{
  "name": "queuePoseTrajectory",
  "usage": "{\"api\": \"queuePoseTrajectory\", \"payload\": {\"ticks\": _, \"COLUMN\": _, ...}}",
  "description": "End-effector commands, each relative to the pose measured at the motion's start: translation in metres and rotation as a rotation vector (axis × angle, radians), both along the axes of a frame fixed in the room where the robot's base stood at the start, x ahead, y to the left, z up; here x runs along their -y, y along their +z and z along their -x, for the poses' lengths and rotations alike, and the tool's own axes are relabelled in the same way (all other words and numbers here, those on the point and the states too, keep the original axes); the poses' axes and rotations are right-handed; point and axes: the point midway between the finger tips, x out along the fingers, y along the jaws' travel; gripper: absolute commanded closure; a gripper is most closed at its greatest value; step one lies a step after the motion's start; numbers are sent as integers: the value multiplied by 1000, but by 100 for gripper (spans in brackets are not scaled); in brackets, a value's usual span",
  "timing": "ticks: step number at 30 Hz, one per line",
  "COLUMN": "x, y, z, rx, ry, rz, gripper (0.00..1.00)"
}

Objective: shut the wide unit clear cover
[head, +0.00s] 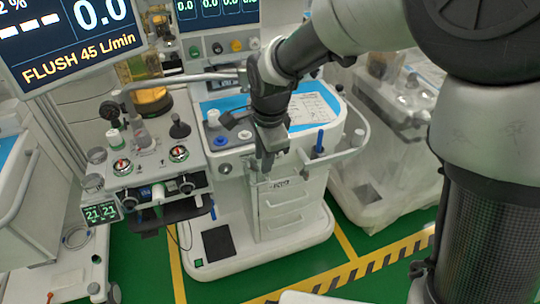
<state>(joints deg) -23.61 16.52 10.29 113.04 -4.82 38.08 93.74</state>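My gripper (264,170) points down in front of the middle anaesthesia cart (232,255), just above its drawer stack. The fingertips are small and dark, so I cannot tell whether they are open or shut. I cannot make out a clear cover with certainty. My arm crosses the blue worktop (222,106) of the middle cart and hides part of it. A cart at the right (375,180) is wrapped in clear, crumpled sheeting, and I cannot tell whether this is the cover.
White drawers (285,205) sit below my gripper. A curved white handle (362,130) juts out at the right of the middle cart. Knobs and gauges (150,155) stick out at the left. Green floor with a yellow-black stripe (350,272) lies open in front.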

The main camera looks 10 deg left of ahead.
Motion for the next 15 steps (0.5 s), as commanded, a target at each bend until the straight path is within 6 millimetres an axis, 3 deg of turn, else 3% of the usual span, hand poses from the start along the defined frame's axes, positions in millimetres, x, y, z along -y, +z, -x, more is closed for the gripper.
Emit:
{"api": "queuePoseTrajectory", "payload": {"ticks": 1, "x": -1, "y": -15, "z": -2, "rx": -2, "ry": 1, "rz": 2, "gripper": 75}}
{"api": "queuePoseTrajectory", "payload": {"ticks": 6, "x": -6, "y": -52, "z": -8, "rx": -3, "ry": 1, "rz": 1, "gripper": 75}}
{"api": "queuePoseTrajectory", "payload": {"ticks": 15, "x": -12, "y": -97, "z": -18, "rx": -1, "ry": 1, "rz": 0, "gripper": 75}}
